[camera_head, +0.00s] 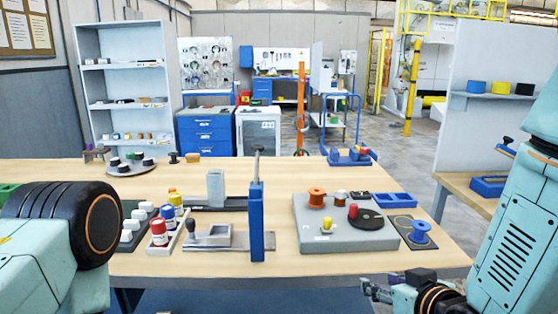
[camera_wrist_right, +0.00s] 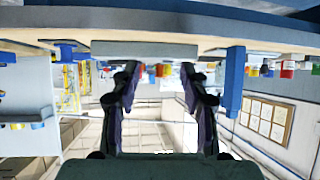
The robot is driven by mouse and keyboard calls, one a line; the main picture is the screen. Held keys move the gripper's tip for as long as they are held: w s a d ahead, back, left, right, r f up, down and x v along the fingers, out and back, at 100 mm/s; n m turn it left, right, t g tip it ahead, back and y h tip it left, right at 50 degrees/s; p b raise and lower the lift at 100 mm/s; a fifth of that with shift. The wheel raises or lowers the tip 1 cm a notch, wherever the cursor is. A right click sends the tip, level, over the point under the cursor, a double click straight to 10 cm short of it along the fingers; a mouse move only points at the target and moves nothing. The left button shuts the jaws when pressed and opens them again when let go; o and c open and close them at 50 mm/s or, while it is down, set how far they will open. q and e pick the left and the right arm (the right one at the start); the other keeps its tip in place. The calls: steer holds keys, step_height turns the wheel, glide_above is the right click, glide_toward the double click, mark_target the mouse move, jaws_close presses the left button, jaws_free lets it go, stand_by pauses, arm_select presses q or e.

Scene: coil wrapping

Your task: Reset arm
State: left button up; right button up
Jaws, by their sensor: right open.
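My right gripper (camera_head: 374,291) is low at the table's front edge in the head view, below and in front of the grey block. The right wrist view shows its two dark fingers (camera_wrist_right: 160,78) spread apart with nothing between them. My right arm comes in from the right. My left arm shows at the left edge, but its gripper is out of view. An orange spool (camera_head: 317,197) stands on the grey block (camera_head: 309,240) with a black disc (camera_head: 372,222) and a yellow-topped part. A blue spool (camera_head: 420,231) stands on a dark pad at right.
The wooden table (camera_head: 365,178) holds a blue upright post (camera_head: 257,222), a grey metal fixture (camera_head: 209,238) and red, blue and yellow capped bottles (camera_head: 158,233). A blue tray (camera_head: 350,157) lies at the far edge. In the wrist view the scene appears upside down.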

arm_select(q)
steer(key=shift+w+f, duration=0.15)
steer(key=shift+w, duration=0.1)
arm_select(e)
steer(key=s+d+f+m+g+h, duration=0.2)
steer(key=s+f+g, duration=0.9)
steer(key=s+f, duration=1.6)
steer(key=s+d, duration=0.1)
steer(key=s, duration=0.2)
steer(key=shift+d+m+g, duration=0.3)
steer(key=shift+d+g, duration=0.1)
arm_select(q)
steer(key=shift+w+d, duration=0.1)
